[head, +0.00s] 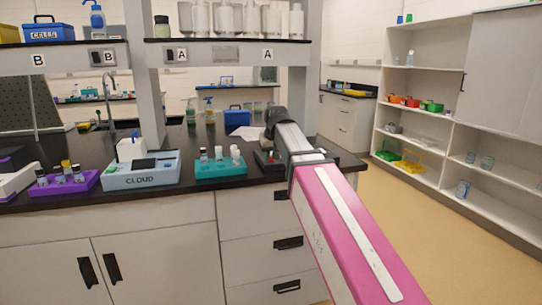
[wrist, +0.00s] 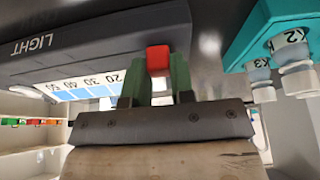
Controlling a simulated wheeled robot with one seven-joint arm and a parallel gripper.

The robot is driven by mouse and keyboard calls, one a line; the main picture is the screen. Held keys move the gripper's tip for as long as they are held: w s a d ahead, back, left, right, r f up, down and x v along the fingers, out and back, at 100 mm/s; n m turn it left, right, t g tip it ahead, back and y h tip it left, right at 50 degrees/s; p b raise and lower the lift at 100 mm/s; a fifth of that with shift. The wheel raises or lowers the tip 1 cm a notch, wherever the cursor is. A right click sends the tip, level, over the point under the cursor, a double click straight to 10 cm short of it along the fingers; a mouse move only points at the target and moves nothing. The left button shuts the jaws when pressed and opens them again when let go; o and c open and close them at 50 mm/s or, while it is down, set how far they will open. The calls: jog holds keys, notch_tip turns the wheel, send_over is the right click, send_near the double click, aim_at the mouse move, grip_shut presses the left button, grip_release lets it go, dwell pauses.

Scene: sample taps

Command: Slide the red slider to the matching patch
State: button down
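The red slider (wrist: 158,58) shows at the edge of a dark box marked LIGHT (wrist: 85,38) in the wrist view, which looks upside down. A scale strip (wrist: 75,91) on the box has numbers from 20 to 50 and pale to blue patches. My gripper (wrist: 159,68) has green fingers on both sides of the slider, close against it, and looks shut on it. The slider is near the 20 end; patches beyond are hidden by my gripper. In the head view the dark box (head: 264,166) is mostly hidden behind my arm, as are the fingertips and slider.
A teal rack (head: 221,170) with several capped vials stands left of the dark box; it also shows in the wrist view (wrist: 245,45). A CLOUD box (head: 141,172) and a purple rack (head: 66,184) stand farther left. Shelf posts rise behind.

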jog(key=w+d, duration=0.1)
jog(key=d, duration=0.3)
jog(key=w+d, duration=0.1)
jog(key=d, duration=0.4)
jog(key=w+d, duration=0.2)
jog(key=d, duration=0.3)
jog(key=c, duration=1)
grip_release()
jog(key=shift+o, duration=0.2)
jog(key=shift+r, duration=0.1)
jog(key=v, duration=1)
jog(key=shift+s+r, duration=0.2)
jog(key=shift+r, duration=0.1)
